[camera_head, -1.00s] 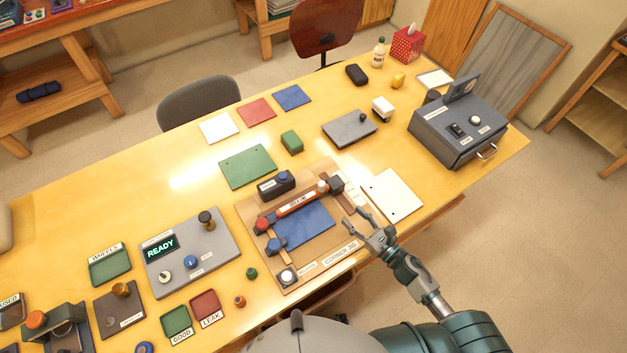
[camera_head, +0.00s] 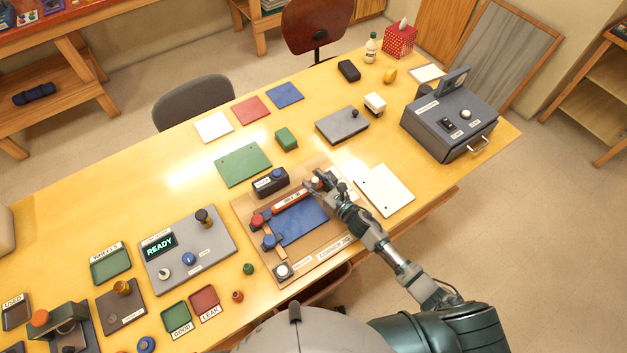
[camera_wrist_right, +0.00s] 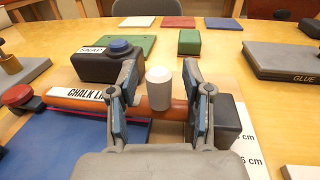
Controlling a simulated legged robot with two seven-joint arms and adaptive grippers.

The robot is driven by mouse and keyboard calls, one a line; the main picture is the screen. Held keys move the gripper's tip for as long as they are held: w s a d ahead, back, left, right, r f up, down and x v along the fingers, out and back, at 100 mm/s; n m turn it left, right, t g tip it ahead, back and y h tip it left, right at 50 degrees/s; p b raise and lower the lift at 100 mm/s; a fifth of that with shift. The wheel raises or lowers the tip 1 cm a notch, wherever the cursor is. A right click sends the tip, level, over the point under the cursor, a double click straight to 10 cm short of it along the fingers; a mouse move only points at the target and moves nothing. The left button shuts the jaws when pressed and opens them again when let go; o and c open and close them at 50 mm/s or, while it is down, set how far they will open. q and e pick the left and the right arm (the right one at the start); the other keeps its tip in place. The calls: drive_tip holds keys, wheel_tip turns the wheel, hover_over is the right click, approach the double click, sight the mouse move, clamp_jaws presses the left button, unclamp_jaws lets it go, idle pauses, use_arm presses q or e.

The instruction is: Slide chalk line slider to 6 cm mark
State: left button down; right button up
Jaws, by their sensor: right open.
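The chalk line is an orange bar (camera_wrist_right: 75,102) lying across the wooden board (camera_head: 325,247), with a red knob (camera_wrist_right: 17,95) at its left end and a dark block (camera_wrist_right: 228,122) at its right end. The pale cylindrical slider (camera_wrist_right: 159,88) stands upright on the bar near the dark block. My right gripper (camera_wrist_right: 160,90) is open, with one finger on each side of the slider; a gap shows on both sides. In the head view my right gripper (camera_head: 318,183) covers much of the bar's right end. A scale strip beside the block shows a "5 cm" label (camera_wrist_right: 249,159). My left gripper is not in view.
A black box with a blue button (camera_head: 271,181) marked "SNAP" in the wrist view stands just behind the bar. A blue sheet (camera_head: 300,224) lies in front of it. A white sheet (camera_head: 385,190) lies to the right. A control panel reading READY (camera_head: 187,248) stands left.

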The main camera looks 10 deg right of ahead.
drive_tip(key=shift+d, duration=0.55)
drive_tip(key=c, duration=0.5)
drive_tip(key=shift+a, duration=0.2)
drive_tip(key=c, duration=0.4)
drive_tip(key=shift+a, duration=0.25)
clamp_jaws()
drive_tip(key=shift+a, duration=0.4)
drive_tip(key=shift+s+d, duration=0.15)
drive_tip(key=shift+s, duration=0.15)
drive_tip(key=v, duration=0.2)
drive_tip(key=shift+s+d, duration=0.15)
drive_tip(key=shift+s, duration=0.1)
drive_tip(key=shift+s+d+r, duration=0.1)
drive_tip(key=shift+s+d, duration=0.05)
drive_tip(key=o, duration=0.8)
unclamp_jaws()
drive_tip(key=shift+c, duration=0.2)
drive_tip(key=shift+o, duration=0.7)
drive_tip(key=shift+w, duration=0.2)
drive_tip(key=shift+s+a, duration=0.15)
drive_tip(key=shift+a, duration=0.05)
drive_tip(key=v, duration=1)
drive_tip(key=shift+s+d, duration=0.15)
drive_tip(key=shift+d, duration=0.1)
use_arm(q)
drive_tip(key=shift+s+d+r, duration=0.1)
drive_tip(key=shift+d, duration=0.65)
use_arm(e)
drive_tip(key=shift+s+d, duration=0.2)
drive_tip(key=shift+s, duration=0.35)
